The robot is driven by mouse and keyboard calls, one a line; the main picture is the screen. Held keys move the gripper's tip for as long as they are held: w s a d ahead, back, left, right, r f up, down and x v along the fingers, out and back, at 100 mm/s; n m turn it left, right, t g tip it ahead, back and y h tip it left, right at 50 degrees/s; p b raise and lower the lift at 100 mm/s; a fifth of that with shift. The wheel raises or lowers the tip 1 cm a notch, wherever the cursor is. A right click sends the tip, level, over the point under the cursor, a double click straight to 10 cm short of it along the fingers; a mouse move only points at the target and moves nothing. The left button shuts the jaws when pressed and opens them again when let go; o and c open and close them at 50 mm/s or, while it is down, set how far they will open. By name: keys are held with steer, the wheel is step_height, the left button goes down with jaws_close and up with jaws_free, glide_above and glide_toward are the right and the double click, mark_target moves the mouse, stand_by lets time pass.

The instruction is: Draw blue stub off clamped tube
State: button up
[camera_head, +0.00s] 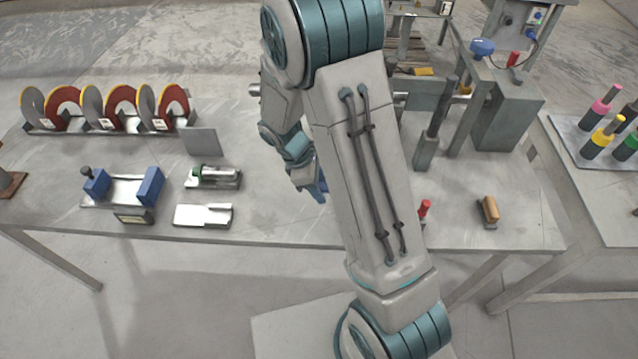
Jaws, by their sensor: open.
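My gripper (312,188) hangs at the left of my forearm, pointing down over the middle of the table. It is open, and the forearm partly covers it. A light metal tube end (255,90) shows left of my arm, and another short metal piece (462,91) shows right of it near a grey plate. Whether they are one tube, I cannot tell, as my arm hides the space between. A blue knob-like piece (482,47) sits at the back right, well apart from my gripper. I cannot tell whether it is the blue stub; no stub on a tube shows clearly.
The metal table (270,222) carries a rack of red and grey discs (105,107), a blue-jawed vise (122,187), a green-collared part (213,176) and a wood-handled brush (488,211). A grey box (505,122) stands at right.

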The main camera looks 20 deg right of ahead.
jaws_close()
steer(key=shift+r, duration=0.1)
steer(key=shift+w+a, duration=0.1)
stand_by(0.3)
steer(key=shift+w+a+p, duration=0.15)
steer(key=shift+w+a, duration=0.4)
steer(key=shift+a, duration=1.15)
steer(key=shift+w+a+p, duration=0.15)
steer(key=shift+w+a, duration=0.4)
steer(key=shift+a, duration=1.15)
steer(key=shift+w+a+p, duration=0.15)
steer(key=shift+w+a, duration=0.4)
steer(key=shift+a, duration=1.15)
